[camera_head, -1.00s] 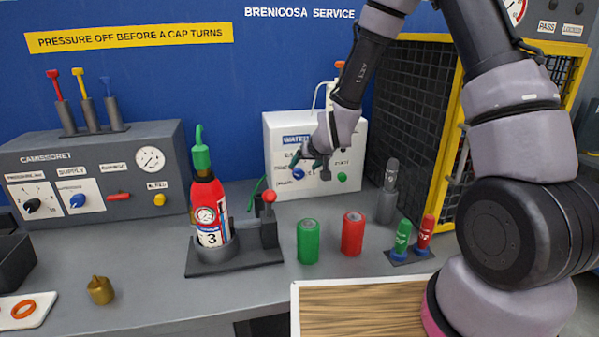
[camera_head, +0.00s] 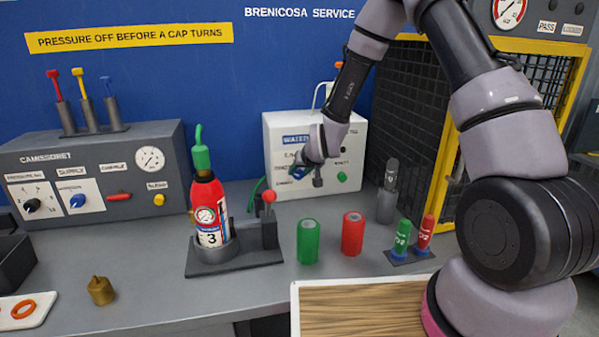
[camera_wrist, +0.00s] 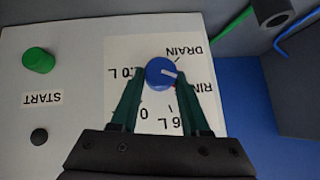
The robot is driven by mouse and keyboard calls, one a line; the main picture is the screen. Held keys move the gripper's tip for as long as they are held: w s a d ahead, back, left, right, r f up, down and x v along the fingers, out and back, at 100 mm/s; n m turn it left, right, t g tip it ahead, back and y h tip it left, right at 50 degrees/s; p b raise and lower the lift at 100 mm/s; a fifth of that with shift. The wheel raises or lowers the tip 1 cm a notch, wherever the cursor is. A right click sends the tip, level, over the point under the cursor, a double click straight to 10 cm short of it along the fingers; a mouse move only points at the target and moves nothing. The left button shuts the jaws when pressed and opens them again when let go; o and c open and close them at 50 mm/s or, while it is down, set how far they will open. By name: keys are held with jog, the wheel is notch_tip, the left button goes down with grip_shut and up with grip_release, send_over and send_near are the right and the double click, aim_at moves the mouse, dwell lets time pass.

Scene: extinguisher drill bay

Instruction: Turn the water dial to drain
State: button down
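The blue water dial (camera_wrist: 160,73) sits on a white label plate (camera_wrist: 120,48) of the water unit (camera_head: 350,140). Its white pointer mark points right, slightly down, in the wrist view, towards the partly hidden "RIN..." label and below the "DRAIN" label (camera_wrist: 185,52). My gripper (camera_wrist: 158,80) is open, with one dark green finger on each side of the dial. A small gap shows at the left finger; I cannot tell whether the right finger touches. In the head view my gripper (camera_head: 308,172) is at the unit's front and partly hides the dial.
A green START button (camera_wrist: 38,61) and a small black knob (camera_wrist: 39,136) are on the same panel. On the bench in front stand a green can (camera_head: 308,241), a red can (camera_head: 352,234) and the extinguisher (camera_head: 208,210) in its stand. A black mesh cage (camera_head: 415,110) is at right.

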jog(key=shift+a, duration=0.1)
jog(key=shift+s+a+n+h, duration=0.15)
jog(key=shift+a+n+h, duration=0.15)
jog(key=shift+n+h, duration=0.6)
jog(key=n+t+h, duration=0.1)
jog(key=h, duration=0.2)
jog(key=shift+a, duration=0.15)
jog(key=h, duration=0.1)
jog(key=n+t+h, duration=0.1)
jog(key=shift+a+f+n+h, duration=0.1)
jog(key=shift+f+n+h, duration=0.1)
jog(key=shift+n+h, duration=0.1)
jog(key=shift+f+n+t+h, duration=0.2)
jog(key=shift+n+t+h, duration=0.6)
jog(key=shift+h, duration=0.4)
jog(key=shift+c, duration=1.9)
grip_release()
